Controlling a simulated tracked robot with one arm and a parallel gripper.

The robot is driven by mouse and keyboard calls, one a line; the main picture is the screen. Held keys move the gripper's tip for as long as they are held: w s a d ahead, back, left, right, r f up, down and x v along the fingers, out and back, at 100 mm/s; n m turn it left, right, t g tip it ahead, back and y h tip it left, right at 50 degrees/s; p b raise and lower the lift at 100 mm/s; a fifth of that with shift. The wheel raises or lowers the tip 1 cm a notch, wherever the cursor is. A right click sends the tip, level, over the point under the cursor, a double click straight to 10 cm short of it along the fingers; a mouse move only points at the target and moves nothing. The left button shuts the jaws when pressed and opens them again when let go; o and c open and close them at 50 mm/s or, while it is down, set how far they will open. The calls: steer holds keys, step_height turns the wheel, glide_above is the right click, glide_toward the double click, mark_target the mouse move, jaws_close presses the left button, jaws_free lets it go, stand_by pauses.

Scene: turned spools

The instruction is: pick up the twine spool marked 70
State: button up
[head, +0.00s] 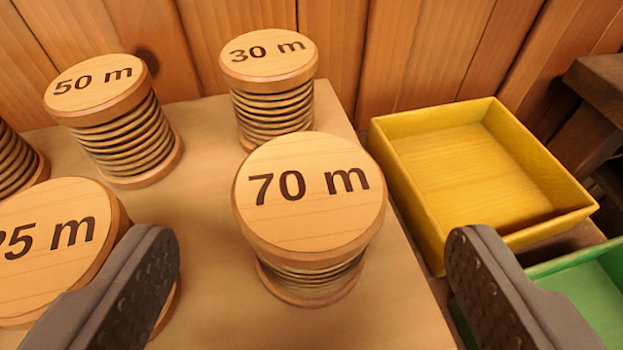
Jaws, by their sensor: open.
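The twine spool marked "70 m" (309,205) stands upright near the front right of a wooden board, its round wooden top facing up and its wound twine partly visible below. My gripper (312,262) is open, with one dark finger at the lower left and the other at the lower right. The spool shows between the two fingers, farther forward in the picture. Nothing is held. The left finger overlaps the "25 m" spool (45,245) in the picture; I cannot tell whether they touch.
The "50 m" spool (110,115) and "30 m" spool (272,90) stand behind on the board (215,210). Another spool (15,160) is cut off at the left edge. An empty yellow tray (400,190) and a green tray (585,285) lie at right. A plank wall (410,50) closes the back.

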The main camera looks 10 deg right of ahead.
mark_target(310, 170)
steer(key=shift+b+x, duration=0.7)
steer(key=shift+x, duration=3)
steer(key=c, duration=1.1)
